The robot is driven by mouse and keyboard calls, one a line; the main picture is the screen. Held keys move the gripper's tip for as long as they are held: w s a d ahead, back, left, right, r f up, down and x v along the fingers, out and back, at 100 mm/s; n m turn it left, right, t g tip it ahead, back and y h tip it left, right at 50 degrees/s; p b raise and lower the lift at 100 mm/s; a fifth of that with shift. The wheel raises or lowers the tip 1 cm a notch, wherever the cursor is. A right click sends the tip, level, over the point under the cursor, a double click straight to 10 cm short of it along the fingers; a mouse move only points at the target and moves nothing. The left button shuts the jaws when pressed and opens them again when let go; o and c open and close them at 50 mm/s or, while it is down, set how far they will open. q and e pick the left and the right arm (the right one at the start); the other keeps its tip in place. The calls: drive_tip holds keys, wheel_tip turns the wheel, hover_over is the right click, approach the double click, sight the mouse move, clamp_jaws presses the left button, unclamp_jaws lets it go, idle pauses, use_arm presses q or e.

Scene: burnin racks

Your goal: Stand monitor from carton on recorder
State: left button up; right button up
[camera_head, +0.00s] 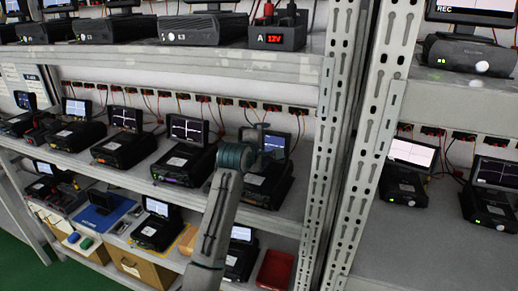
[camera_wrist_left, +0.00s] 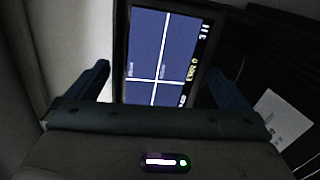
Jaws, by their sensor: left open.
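My left gripper (camera_head: 262,136) is in front of a monitor (camera_head: 275,145) on the middle shelf, beside the upright post. In the left wrist view the gripper (camera_wrist_left: 160,82) is open, one finger on each side of the monitor (camera_wrist_left: 158,50). Its lit blue screen shows a white cross. I cannot tell whether the fingers touch it. A black recorder (camera_head: 265,186) with a white label lies below the monitor, and my arm partly covers it. The monitor looks upright at the recorder; its foot is hidden. A brown carton (camera_head: 142,270) stands on the bottom shelf. My right gripper is not in view.
Several recorders with monitors stand along the middle shelf, the nearest (camera_head: 182,160) just left of my arm. A perforated post (camera_head: 322,160) is close on the right. The upper shelf edge (camera_head: 200,65) runs above. A red bin (camera_head: 275,270) sits below.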

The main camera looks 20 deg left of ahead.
use_arm(q)
drive_tip(key=shift+s, duration=0.5)
drive_tip(key=b+v, duration=0.3)
drive_tip(key=v, duration=0.8)
drive_tip(key=shift+w+r, duration=0.1)
drive_tip(key=shift+w, duration=0.05)
idle(1.2)
